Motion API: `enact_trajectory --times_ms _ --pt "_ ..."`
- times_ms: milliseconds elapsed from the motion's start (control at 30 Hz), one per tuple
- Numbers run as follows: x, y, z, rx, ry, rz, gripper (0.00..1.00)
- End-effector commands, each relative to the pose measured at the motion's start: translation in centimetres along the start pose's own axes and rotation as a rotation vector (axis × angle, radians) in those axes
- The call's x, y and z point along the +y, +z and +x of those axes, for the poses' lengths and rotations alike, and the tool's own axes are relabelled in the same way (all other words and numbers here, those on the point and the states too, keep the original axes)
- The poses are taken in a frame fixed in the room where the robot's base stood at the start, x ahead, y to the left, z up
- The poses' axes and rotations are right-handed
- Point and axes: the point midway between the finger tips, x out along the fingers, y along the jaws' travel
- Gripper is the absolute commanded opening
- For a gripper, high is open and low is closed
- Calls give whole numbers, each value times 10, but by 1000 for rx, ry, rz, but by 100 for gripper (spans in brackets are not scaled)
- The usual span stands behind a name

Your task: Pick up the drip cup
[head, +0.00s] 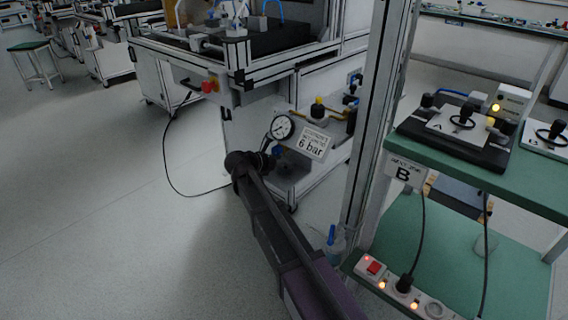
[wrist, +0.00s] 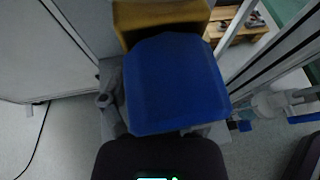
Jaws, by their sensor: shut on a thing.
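My gripper (head: 264,161) is at the front of the air-supply unit, just below the round pressure gauge (head: 281,128). In the wrist view a blue block-like piece (wrist: 175,85), which I take for the drip cup, fills the middle, right in front of my gripper. One grey finger (wrist: 108,98) shows along its left side; the other finger is mostly hidden. My gripper is shut on this blue piece. A yellow-brown part (wrist: 160,20) lies directly beyond it; whether they touch I cannot tell. In the head view my arm hides most of the piece.
A "6 bar" sign (head: 313,142) is right of the gauge. A metal post (head: 375,110) and the green bench (head: 500,190) marked B stand to the right. A bottle with a blue top (head: 334,241) is near the post. Open floor (head: 110,200) lies left.

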Motion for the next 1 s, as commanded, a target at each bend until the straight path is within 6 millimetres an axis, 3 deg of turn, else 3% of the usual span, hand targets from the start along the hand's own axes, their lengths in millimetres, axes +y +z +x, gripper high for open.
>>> enact_trajectory --times_ms 267,1000 --pt "0 -10 -25 0 3 -2 37" --pt "3 -60 -147 -1 2 -1 37"
